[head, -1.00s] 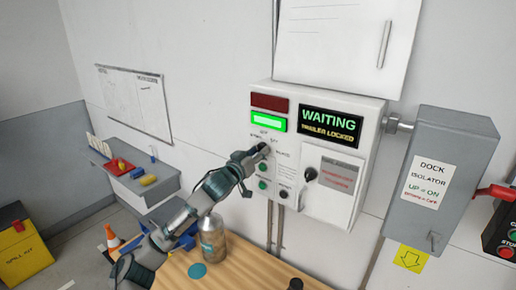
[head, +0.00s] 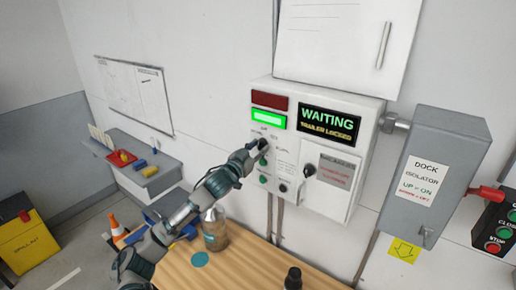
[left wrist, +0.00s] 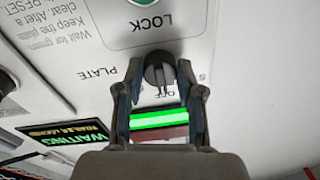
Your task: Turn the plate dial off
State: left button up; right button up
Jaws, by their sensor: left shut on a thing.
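The plate dial (left wrist: 158,70) is a black round knob on the white control panel (head: 334,98), above a green lit bar in the left wrist view. The labels PLATE and OFF appear upside down beside it there. My left gripper (left wrist: 160,82) has one finger on each side of the dial and is shut on it. In the head view the left gripper (head: 254,150) is at the panel's left part, below the green light (head: 268,120), and partly covers the dial. The dial's exact pointer direction is hard to tell. My right gripper is not in view.
The panel's screen (head: 330,122) reads WAITING, TRAILER LOCKED. A grey dock isolator box (head: 445,150) with a red lever (head: 487,193) is on the right. Below are a wooden table (head: 240,265), a jar (head: 215,232) and a dark bottle (head: 293,277).

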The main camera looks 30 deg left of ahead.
pick_arm(q)
jog(key=shift+f, duration=0.3)
jog(key=o, duration=1.2)
jog(key=shift+c, duration=0.2)
jog(key=shift+w+a, duration=0.15)
jog(key=shift+r, duration=0.1)
jog(key=s+f, duration=0.1)
jog(key=s, duration=1.1)
jog(key=shift+a, duration=0.2)
